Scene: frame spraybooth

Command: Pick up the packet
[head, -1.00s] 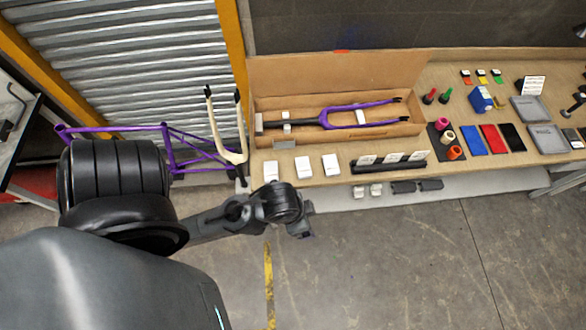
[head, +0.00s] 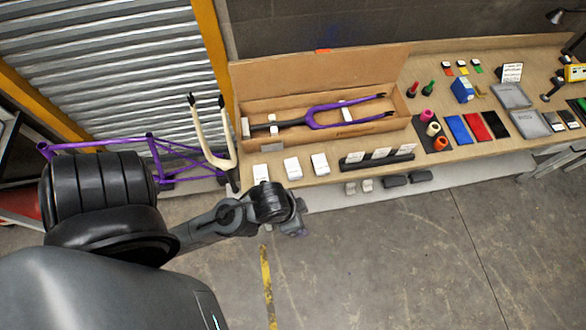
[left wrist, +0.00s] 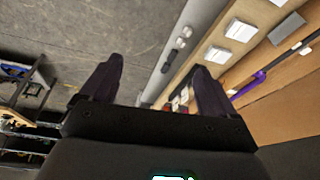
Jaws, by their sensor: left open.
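Three flat white packets lie in a row near the front left edge of the bench: a left one (head: 261,173), a middle one (head: 293,169) and a right one (head: 320,164). I cannot tell which of them is the task's packet. White packets also show at upper right in the left wrist view (left wrist: 240,30). My left gripper (head: 299,231) is out in front of the bench edge, apart from the packets. In the left wrist view its two dark fingers (left wrist: 158,65) are spread with nothing between them. My right gripper is not seen.
An open cardboard box (head: 360,137) with a purple fork (head: 325,115) stands behind the packets. A black rack (head: 376,160) with white cards is to their right. A cream fork (head: 213,140) and purple frame (head: 165,160) stand left of the bench. The floor in front is clear.

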